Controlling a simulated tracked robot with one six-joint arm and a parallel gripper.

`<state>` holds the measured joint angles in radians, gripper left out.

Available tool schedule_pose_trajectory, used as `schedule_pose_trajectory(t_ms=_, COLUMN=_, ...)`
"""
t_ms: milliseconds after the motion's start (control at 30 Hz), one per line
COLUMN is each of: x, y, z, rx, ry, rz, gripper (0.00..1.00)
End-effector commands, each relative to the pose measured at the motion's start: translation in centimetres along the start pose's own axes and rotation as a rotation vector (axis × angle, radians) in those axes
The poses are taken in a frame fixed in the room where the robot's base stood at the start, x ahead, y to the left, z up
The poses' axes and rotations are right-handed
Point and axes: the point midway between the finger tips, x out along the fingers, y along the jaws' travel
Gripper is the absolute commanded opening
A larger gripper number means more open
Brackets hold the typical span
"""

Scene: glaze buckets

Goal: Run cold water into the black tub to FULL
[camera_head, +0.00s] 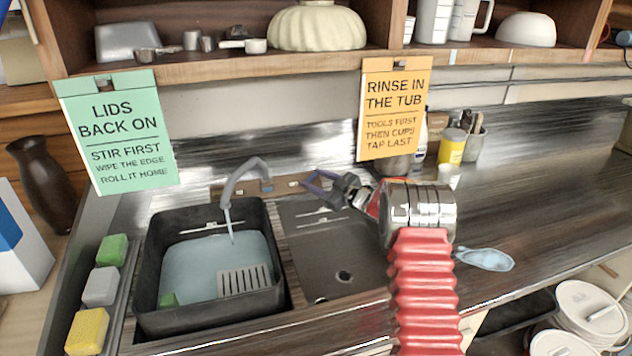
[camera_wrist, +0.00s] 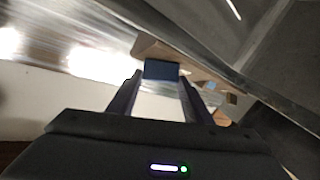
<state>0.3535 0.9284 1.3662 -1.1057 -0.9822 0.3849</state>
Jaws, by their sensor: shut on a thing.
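The black tub (camera_head: 158,245) sits in the left sink basin. Pale blue water (camera_head: 195,262) covers its floor, and its surface lies below the rim. A pale mark (camera_head: 212,227) shows on the back inner wall just above the water; any lettering is too small to read. The grey spout (camera_head: 233,185) hangs over the tub and a thin stream (camera_head: 231,228) falls from it into the water. My gripper (camera_head: 314,184) is at the wooden tap block behind the sinks. In the wrist view its fingers (camera_wrist: 160,82) are shut on a dark blue tap handle (camera_wrist: 161,70).
The right basin (camera_head: 325,250) is empty. Green, grey and yellow sponges (camera_head: 100,286) lie left of the tub. A green sign (camera_head: 118,130) and an orange sign (camera_head: 393,105) hang from the shelf.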

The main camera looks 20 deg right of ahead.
Motion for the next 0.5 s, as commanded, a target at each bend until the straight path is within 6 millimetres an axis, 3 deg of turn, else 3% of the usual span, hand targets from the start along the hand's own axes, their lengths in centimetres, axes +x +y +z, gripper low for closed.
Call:
schedule_pose_trajectory(t_ms=200, x=0.04, y=-0.08, z=-0.05, rx=0.001, ry=0.002, rz=-0.001, gripper=0.23)
schedule_pose_trajectory(t_ms=233, x=0.04, y=-0.08, z=-0.05, rx=0.001, ry=0.002, rz=-0.001, gripper=0.46)
schedule_pose_trajectory(t_ms=500, x=0.03, y=-0.05, z=-0.03, rx=0.001, ry=0.001, rz=0.000, gripper=0.64)
